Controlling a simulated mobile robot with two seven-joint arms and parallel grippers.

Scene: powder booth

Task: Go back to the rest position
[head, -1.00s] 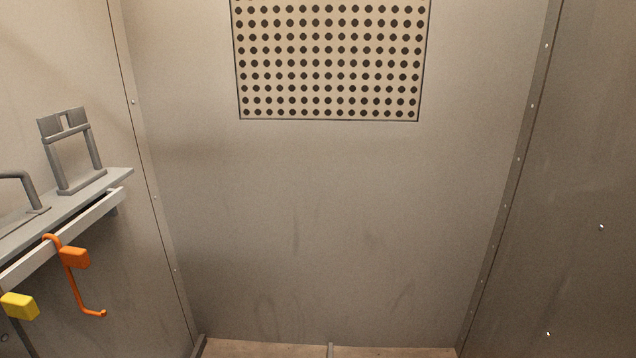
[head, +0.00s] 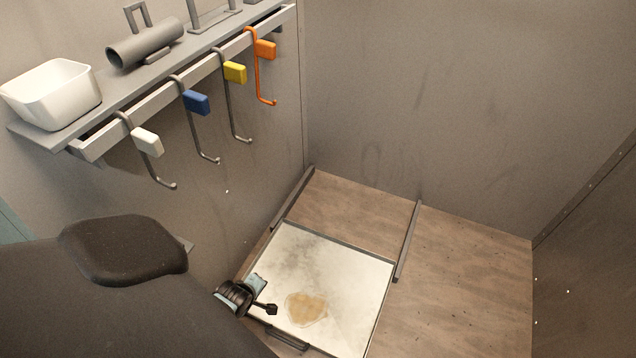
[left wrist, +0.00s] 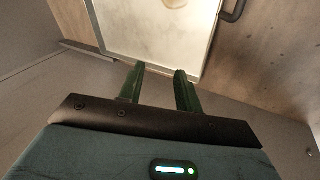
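My left gripper (head: 250,296) shows in the head view at the lower middle. It is over the near left part of a pale floor tray (head: 350,265) that has a tan stain (head: 306,308) on it. In the left wrist view my left gripper (left wrist: 158,82) has its two green fingers apart with nothing between them. The same tray (left wrist: 130,25) lies beyond the fingertips. My right gripper is in neither view.
A wall shelf (head: 150,75) carries a white tub (head: 52,95) and a grey cylinder (head: 146,44). Hooks with white (head: 147,142), blue (head: 196,103), yellow (head: 235,72) and orange (head: 265,49) tags hang from its rail. The wooden floor (head: 460,270) right of the tray is clear.

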